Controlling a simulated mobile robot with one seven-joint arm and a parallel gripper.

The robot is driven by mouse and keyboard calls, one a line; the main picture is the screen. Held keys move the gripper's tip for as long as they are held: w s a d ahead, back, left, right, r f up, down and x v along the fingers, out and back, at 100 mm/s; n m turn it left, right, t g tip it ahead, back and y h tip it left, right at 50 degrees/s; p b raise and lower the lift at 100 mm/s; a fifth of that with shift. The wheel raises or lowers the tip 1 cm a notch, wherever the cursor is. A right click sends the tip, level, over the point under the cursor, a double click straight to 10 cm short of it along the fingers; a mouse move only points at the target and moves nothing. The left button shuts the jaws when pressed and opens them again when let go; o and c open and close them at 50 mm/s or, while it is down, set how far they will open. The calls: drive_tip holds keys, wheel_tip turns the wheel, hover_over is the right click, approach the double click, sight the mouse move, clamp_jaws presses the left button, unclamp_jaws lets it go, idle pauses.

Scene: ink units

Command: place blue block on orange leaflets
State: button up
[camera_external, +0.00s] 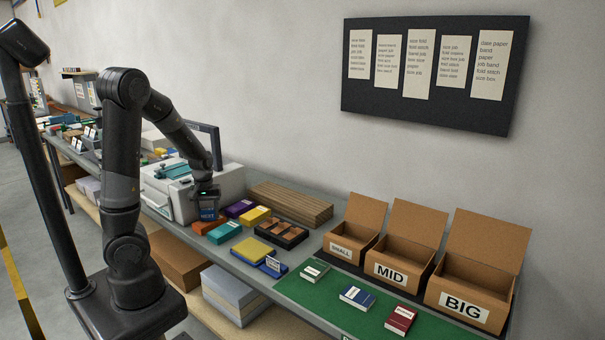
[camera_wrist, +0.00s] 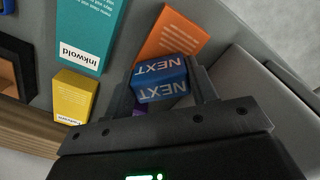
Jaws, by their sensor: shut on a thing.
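The blue block (camera_external: 208,213) marked NEXT is between the fingers of my gripper (camera_external: 207,192). In the wrist view the blue block (camera_wrist: 160,80) sits between the two dark fingers of my gripper (camera_wrist: 165,88), which is shut on it. The orange leaflets (camera_external: 214,226) lie on the bench right by the block in the outside view, partly hidden by it. In the wrist view the orange leaflets (camera_wrist: 172,32) show just beyond the block. I cannot tell whether the block touches them.
Teal leaflets (camera_external: 224,232), purple leaflets (camera_external: 238,208) and yellow leaflets (camera_external: 258,215) lie close by. A pale machine (camera_external: 170,197) stands close on the left. A dark divided tray (camera_external: 281,235) is to the right. Cardboard boxes (camera_external: 404,244) stand further right.

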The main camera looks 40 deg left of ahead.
sight(207, 210)
drive_tip(key=shift+f, duration=0.1)
drive_tip(key=o, duration=1)
drive_tip(key=shift+c, duration=0.2)
wheel_tip(207, 210, up, 12)
drive_tip(key=s+d+r+m+t, duration=0.5)
drive_tip(key=s+d+r+m, duration=0.3)
drive_tip(key=s+d+m, duration=0.1)
drive_tip(key=shift+s+d+t, duration=0.3)
drive_tip(key=shift+s+d, duration=0.3)
drive_tip(key=shift+d, duration=0.05)
